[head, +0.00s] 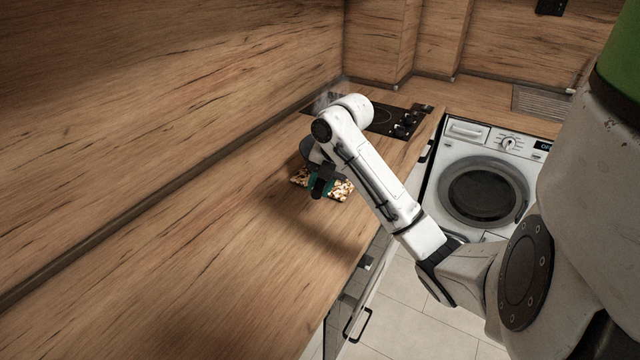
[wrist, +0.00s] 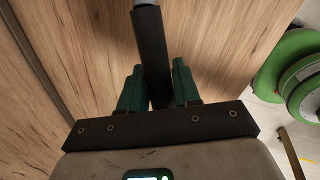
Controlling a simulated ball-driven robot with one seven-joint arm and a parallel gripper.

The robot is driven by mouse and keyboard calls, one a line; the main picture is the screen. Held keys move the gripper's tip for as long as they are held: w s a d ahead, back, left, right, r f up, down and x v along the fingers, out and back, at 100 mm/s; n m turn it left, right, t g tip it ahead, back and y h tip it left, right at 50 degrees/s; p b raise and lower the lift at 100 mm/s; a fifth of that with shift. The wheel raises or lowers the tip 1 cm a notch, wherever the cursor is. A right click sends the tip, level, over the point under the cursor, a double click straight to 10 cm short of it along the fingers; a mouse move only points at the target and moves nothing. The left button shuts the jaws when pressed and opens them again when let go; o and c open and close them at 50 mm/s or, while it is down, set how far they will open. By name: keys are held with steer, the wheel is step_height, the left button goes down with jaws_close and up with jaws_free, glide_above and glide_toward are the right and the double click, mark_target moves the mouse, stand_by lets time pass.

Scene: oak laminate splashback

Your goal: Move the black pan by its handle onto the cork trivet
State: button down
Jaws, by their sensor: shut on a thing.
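My gripper (head: 321,187) is low over the worktop in the head view. In the wrist view its two green fingers (wrist: 157,78) are shut on the black handle (wrist: 150,42) of the pan, which runs up the picture to a grey metal part at the top edge. The pan's body is out of the wrist view. In the head view a dark rounded shape beside my wrist (head: 307,149) looks like part of the pan; my arm hides the rest. The cork trivet (head: 342,189), a brown and cream patterned square, lies beneath my gripper and is partly covered. I cannot tell whether the pan touches it.
A black hob (head: 395,121) with knobs is set in the worktop (head: 215,235) behind my arm. A wood splashback (head: 170,90) runs along the left. A washing machine (head: 484,190) stands to the right, below the worktop. The near worktop is clear.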

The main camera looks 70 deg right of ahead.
steer(key=shift+f+b, duration=1.45)
steer(key=shift+f, duration=0.35)
steer(key=shift+f+b, duration=0.5)
steer(key=shift+f, duration=0.05)
stand_by(0.6)
steer(key=c, duration=0.7)
jaws_free()
steer(key=shift+f, duration=0.15)
steer(key=shift+a, duration=0.2)
steer(key=shift+s+a, duration=0.15)
steer(key=shift+a, duration=0.9)
steer(key=shift+s+a, duration=0.1)
steer(key=shift+a, duration=0.9)
steer(key=shift+s+a+p, duration=0.15)
steer(key=shift+a+p, duration=0.7)
steer(key=shift+a, duration=0.4)
